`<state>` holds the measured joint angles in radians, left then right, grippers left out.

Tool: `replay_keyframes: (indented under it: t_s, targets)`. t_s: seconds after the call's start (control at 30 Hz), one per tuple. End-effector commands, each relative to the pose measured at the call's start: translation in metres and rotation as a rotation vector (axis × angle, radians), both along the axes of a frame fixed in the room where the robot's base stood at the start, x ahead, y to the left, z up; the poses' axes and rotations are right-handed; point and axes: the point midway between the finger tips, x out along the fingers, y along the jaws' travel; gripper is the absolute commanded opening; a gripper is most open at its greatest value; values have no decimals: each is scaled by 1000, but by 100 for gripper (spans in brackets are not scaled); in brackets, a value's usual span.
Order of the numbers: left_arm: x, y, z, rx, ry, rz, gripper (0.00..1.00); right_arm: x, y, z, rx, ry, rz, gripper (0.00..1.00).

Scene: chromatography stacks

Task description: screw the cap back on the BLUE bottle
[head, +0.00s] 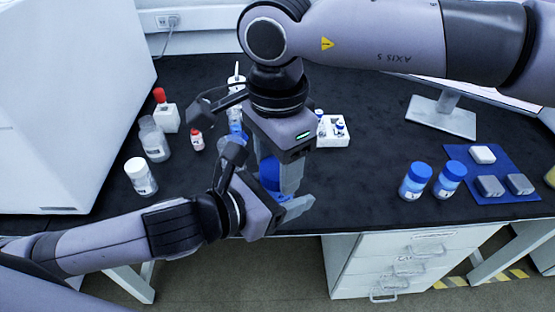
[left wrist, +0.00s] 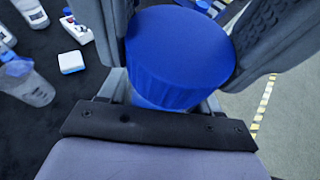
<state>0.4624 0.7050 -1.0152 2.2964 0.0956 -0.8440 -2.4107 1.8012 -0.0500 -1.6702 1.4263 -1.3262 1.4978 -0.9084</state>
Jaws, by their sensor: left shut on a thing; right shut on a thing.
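The blue cap (head: 269,168) shows between my two grippers near the bench's front edge. In the left wrist view the cap (left wrist: 180,52) is large, with a ribbed side, and sits directly over the blue bottle (left wrist: 163,101), of which only a strip shows. My right gripper (head: 285,184) reaches down from above, shut on the cap, with a finger on either side. My left gripper (head: 292,207) comes in from the left, lower down, shut on the bottle's body. The bottle is mostly hidden by the grippers. I cannot tell how far the threads are engaged.
Two blue-capped bottles (head: 415,181) stand at right beside a blue mat (head: 510,160) with several blocks. A white vial rack (head: 333,131) stands behind my grippers. White-capped (head: 141,177) and red-capped (head: 165,113) bottles stand at left. The bench between rack and blue-capped bottles is clear.

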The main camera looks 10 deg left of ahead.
Motion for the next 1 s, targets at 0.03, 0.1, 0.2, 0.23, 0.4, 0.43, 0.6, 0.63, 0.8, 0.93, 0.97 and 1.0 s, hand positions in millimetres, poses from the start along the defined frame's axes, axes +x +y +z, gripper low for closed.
replay_keyframes:
  t_s: [0.03,0.1,0.2,0.23,0.4,0.43,0.6,0.63,0.8,0.93,0.97,1.0]
  targets:
    - [0,0,1,-1,-1,-1,0,0,0,0,1,0,-69,17]
    - [0,0,1,-1,-1,-1,0,0,0,0,1,0,-161,17]
    - [0,0,1,-1,-1,-1,0,0,0,0,1,0,-265,17]
    - [0,0,1,-1,-1,-1,0,0,0,0,1,0,-287,17]
    - [0,0,0,-1,-1,-1,0,0,0,0,1,0,-341,17]
    - [0,0,0,-1,-1,-1,0,0,0,0,1,0,-342,17]
    - [0,0,0,-1,-1,-1,0,0,0,0,1,0,-340,17]
    - [0,0,0,-1,-1,-1,0,0,0,0,1,0,-339,17]
    - [0,0,0,-1,-1,-1,0,0,0,0,1,0,-338,79]
    - [0,0,1,-1,-1,-1,0,0,0,0,1,0,-338,79]
    - [0,0,1,-1,-1,-1,0,0,0,0,1,0,-338,79]
    - [0,0,1,-1,-1,-1,0,0,0,0,1,0,-338,79]
